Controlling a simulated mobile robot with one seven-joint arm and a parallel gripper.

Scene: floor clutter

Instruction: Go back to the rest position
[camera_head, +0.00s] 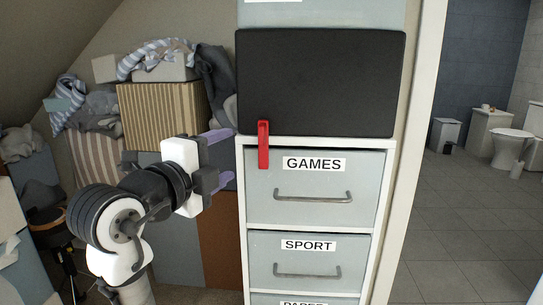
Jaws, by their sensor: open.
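My gripper (222,158) is at the end of my white and black arm, left of the middle of the head view. Its two purple-grey fingers point right, toward the cabinet, and stand apart with nothing seen between them. The fingertips show close to the left edge of the drawer cabinet (240,215); whether they touch it I cannot tell. A red object (263,145) like a handle hangs at the lower left of a black panel (320,85), just right of my gripper. No rest position is marked in view.
The cabinet has drawers labelled GAMES (314,205) and SPORT (308,270), both looking shut. Boxes and clothes, with a striped box (160,115), are piled behind my arm. On the right, a doorway opens to a tiled bathroom with a toilet (511,148) and clear floor (460,230).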

